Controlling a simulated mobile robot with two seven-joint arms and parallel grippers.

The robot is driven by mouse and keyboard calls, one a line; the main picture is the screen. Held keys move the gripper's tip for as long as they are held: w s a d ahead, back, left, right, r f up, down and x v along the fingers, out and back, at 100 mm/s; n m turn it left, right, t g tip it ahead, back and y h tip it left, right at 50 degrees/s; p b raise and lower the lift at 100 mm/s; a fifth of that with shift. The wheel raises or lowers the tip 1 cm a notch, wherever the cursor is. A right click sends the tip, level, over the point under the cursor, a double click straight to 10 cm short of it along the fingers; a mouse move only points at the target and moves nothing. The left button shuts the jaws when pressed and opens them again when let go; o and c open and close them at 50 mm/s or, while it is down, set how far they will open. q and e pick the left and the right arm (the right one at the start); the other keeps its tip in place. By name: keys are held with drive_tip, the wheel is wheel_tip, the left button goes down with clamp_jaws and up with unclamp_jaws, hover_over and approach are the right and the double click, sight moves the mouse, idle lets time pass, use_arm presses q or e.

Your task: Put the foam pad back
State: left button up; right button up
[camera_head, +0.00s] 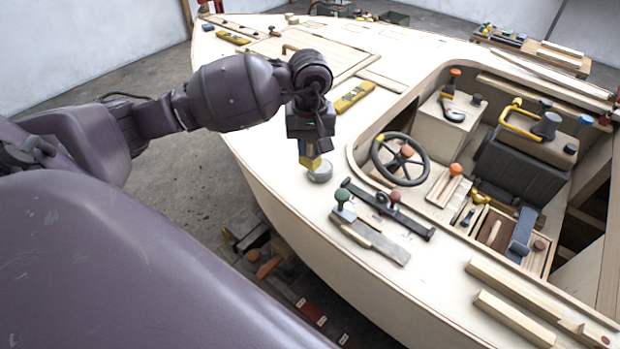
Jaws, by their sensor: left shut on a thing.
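My left gripper (310,162) points down over the pale deck, left of the cockpit opening. It is shut on a small round grey pad (321,174), which looks like the foam pad. The pad is at or just above the deck; I cannot tell whether it touches. The gripper's yellow fingertips hide part of its far left side. My right gripper is not in view.
A steering wheel (400,160) stands at the cockpit's near left. A yellow level (354,96) lies behind. Wood strips (515,318) lie at lower right.

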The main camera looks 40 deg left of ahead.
use_arm(q)
wheel_tip(320, 180, down, 11)
drive_tip(key=shift+r+b, duration=0.1)
drive_tip(key=shift+b, duration=0.2)
idle(0.4)
drive_tip(key=shift+f, duration=0.2)
drive_tip(key=o, duration=0.9)
drive_tip(key=shift+r, duration=0.1)
